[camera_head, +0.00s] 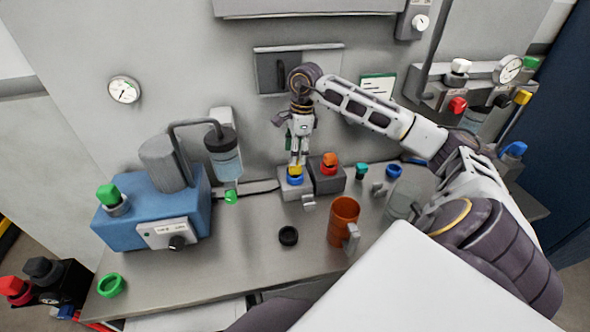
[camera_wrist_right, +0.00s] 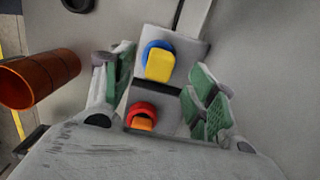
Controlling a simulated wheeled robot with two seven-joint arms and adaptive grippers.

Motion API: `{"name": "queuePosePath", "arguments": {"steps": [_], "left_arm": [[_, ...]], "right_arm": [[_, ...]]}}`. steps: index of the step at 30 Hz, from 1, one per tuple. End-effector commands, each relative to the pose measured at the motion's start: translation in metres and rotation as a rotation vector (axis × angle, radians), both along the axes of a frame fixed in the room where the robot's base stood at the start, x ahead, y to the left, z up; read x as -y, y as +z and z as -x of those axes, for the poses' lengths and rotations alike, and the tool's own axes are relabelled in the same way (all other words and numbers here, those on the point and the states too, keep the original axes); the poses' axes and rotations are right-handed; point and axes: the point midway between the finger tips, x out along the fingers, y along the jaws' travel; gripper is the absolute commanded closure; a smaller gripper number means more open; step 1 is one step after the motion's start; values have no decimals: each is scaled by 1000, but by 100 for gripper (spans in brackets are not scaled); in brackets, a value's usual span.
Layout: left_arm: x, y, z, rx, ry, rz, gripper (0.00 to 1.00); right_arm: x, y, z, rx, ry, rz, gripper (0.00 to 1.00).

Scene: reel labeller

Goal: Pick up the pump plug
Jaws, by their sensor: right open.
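A yellow plug (camera_head: 294,170) sits in a blue ring on a small grey socket box (camera_head: 296,189) on the bench; it also shows in the right wrist view (camera_wrist_right: 160,66). A red and orange plug (camera_head: 329,160) sits on the dark box beside it, and shows in the right wrist view (camera_wrist_right: 142,118). No label shows which is the pump plug. My right gripper (camera_head: 298,158) points down just above the yellow plug. In the right wrist view its green-padded fingers (camera_wrist_right: 163,86) are open and empty, spread either side of the boxes. My left gripper is not in view.
A blue pump unit (camera_head: 140,215) with a green knob (camera_head: 108,194) stands at left; a dark cable runs toward the socket box. An orange cup (camera_head: 343,220) and a black ring (camera_head: 288,236) are in front. A green ring (camera_head: 111,285) lies front left. Mid-left bench is clear.

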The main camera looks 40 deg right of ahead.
Motion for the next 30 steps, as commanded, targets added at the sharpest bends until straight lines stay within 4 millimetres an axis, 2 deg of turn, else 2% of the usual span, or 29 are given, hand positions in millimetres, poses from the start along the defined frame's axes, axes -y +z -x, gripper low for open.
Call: {"name": "queuePosePath", "arguments": {"steps": [11,19,26,30], "left_arm": [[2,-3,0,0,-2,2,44],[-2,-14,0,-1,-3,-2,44],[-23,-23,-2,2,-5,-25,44],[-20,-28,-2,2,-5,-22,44]], "right_arm": [[0,-4,0,0,0,0,43],[1,-20,0,0,-1,0,43],[2,-37,-1,0,0,-1,43],[1,-46,-1,0,0,-1,43]]}}
